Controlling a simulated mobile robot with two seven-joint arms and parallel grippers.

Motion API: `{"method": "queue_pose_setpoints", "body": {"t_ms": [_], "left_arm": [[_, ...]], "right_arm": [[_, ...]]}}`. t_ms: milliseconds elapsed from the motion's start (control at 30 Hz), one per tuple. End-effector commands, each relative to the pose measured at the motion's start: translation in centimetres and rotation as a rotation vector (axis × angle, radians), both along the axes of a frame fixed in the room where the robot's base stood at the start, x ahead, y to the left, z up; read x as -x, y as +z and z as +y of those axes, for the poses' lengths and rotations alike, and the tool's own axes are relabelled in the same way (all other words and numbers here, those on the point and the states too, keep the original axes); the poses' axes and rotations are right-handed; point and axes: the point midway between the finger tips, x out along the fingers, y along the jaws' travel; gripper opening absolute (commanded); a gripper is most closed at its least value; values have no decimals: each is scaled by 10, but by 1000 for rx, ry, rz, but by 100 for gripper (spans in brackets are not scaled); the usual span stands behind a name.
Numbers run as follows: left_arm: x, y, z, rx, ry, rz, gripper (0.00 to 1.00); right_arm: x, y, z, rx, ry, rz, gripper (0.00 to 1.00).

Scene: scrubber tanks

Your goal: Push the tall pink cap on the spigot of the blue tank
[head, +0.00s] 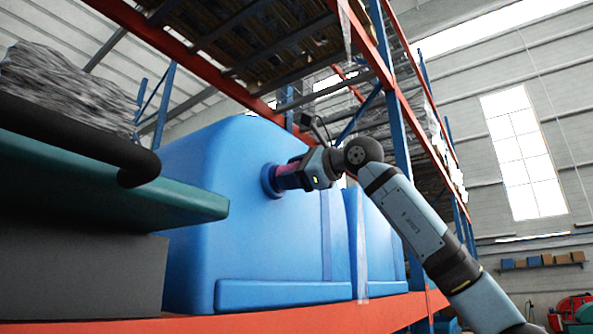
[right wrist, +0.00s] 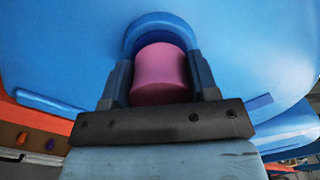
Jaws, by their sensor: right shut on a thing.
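The blue tank (head: 235,165) stands on the orange rack shelf, with a round blue spigot (head: 270,181) on its face. The pink cap (head: 289,177) is at the spigot, between the spigot and my right gripper (head: 303,171). In the right wrist view the pink cap (right wrist: 161,75) sits between the two fingers of my right gripper (right wrist: 161,80), which is shut on it. The cap's far end meets the blue spigot ring (right wrist: 160,32); how far it is seated is hidden. My left gripper is not in view.
A teal board (head: 100,175) with a black rounded edge lies at the left over a grey block (head: 80,275). A second blue tank (head: 378,245) stands to the right. The orange shelf beam (head: 330,318) runs below, and a blue rack upright (head: 400,130) rises behind my right arm.

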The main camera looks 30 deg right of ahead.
Motion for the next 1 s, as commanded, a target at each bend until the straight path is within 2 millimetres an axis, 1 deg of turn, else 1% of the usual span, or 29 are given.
{"method": "queue_pose_setpoints", "body": {"t_ms": [33,233,267,300,367,400,800,900,1000], "left_arm": [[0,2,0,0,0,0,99],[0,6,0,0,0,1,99],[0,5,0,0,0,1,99],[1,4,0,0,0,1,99],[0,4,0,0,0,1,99],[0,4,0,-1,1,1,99],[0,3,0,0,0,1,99],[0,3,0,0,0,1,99],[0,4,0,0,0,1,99]], "right_arm": [[-3,3,0,-2,-1,-5,22],[-9,2,3,-2,-1,-2,22],[-9,2,3,-2,-1,-4,58],[-8,1,3,-2,-1,-4,68],[-9,1,3,-1,0,-2,81],[-9,0,4,0,-1,-1,84],[-8,-1,4,1,1,1,84],[-8,-1,4,1,0,2,100],[-8,-1,4,1,0,2,100]]}}
